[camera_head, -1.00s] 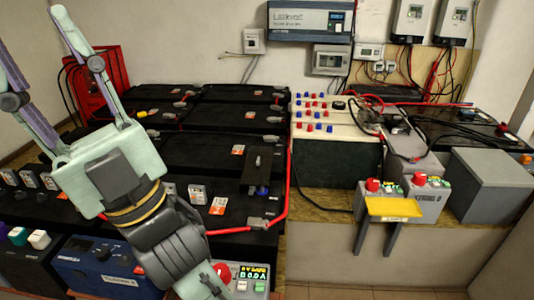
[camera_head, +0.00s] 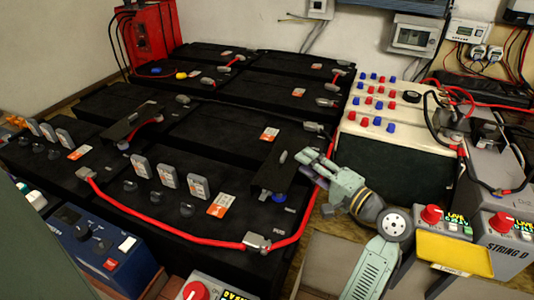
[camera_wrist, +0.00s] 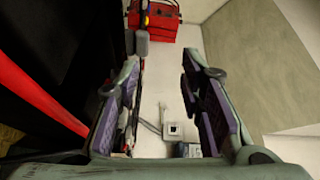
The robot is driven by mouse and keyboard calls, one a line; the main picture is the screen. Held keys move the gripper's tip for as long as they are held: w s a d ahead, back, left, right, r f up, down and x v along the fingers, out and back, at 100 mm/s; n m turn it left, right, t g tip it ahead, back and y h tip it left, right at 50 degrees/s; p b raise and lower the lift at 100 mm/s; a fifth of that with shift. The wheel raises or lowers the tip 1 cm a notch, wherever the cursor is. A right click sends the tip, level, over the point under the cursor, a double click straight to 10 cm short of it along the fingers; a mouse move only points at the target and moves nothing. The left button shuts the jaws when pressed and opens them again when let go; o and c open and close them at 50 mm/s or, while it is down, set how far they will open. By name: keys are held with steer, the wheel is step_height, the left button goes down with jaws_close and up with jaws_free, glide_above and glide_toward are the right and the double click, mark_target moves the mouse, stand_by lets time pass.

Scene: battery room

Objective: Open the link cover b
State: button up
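A black link cover (camera_head: 275,172) stands over the front right of the black battery bank, with a small grey knob on it and a blue terminal at its near foot. A second black cover (camera_head: 133,122) sits over the battery at the left, with a red cable beside it. I see no readable letter on either cover. My gripper (camera_head: 312,165) is just right of the right-hand cover, apparently close to it; whether they touch I cannot tell. In the wrist view my gripper (camera_wrist: 165,75) has its two purple-padded fingers wide apart with nothing held between them.
A red cable (camera_head: 195,238) runs along the front battery edge and up its right side. Switch boxes and a yellow tray (camera_head: 455,252) are at the front right.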

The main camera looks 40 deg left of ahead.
mark_target(285, 158)
steer(key=shift+m+g, duration=0.3)
steer(key=shift+g, duration=0.1)
steer(key=a, duration=0.2)
steer(key=a+f+p, duration=0.1)
steer(key=a, duration=0.1)
steer(key=a+f, duration=0.1)
steer(key=a, duration=0.2)
steer(key=shift+w+p, duration=0.35)
steer(key=shift+p, duration=0.05)
steer(key=shift+w+a+f, duration=0.15)
steer(key=shift+a, duration=0.65)
jaws_close()
